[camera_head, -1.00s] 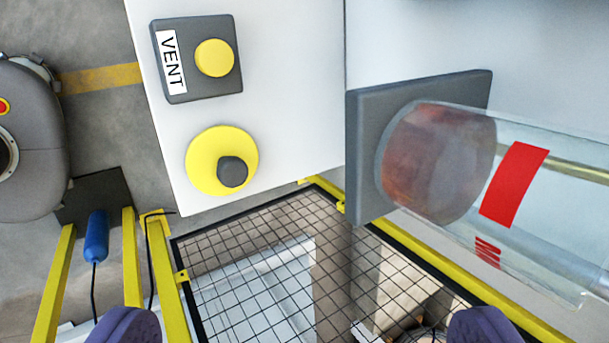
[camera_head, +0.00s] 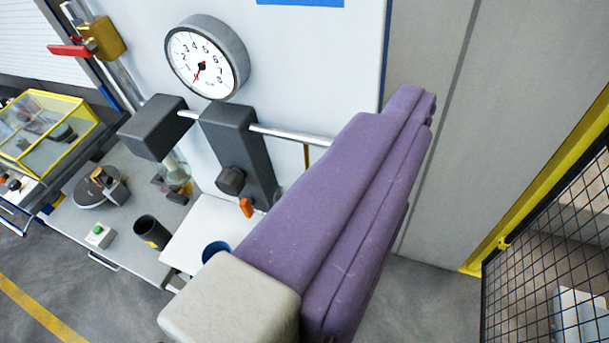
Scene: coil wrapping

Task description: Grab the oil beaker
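A dark cup with a yellow mark (camera_head: 151,233) stands on the grey bench at lower left. A blue-rimmed cup (camera_head: 215,249), partly hidden, is on the white surface to its right. A small clear glass vessel (camera_head: 176,173) is under the dark block on the rod. I cannot tell which of these is the oil beaker. A large purple padded piece of my gripper (camera_head: 365,190), with a beige block at its lower end, fills the middle foreground. Its fingertips are not clearly separate, and nothing shows held. It hides part of the white surface.
A white panel with a round gauge (camera_head: 206,57) and a horizontal rod (camera_head: 290,135) stands behind. A yellow-framed clear case (camera_head: 45,130) is at far left. A black mesh fence (camera_head: 550,230) with yellow posts is at right.

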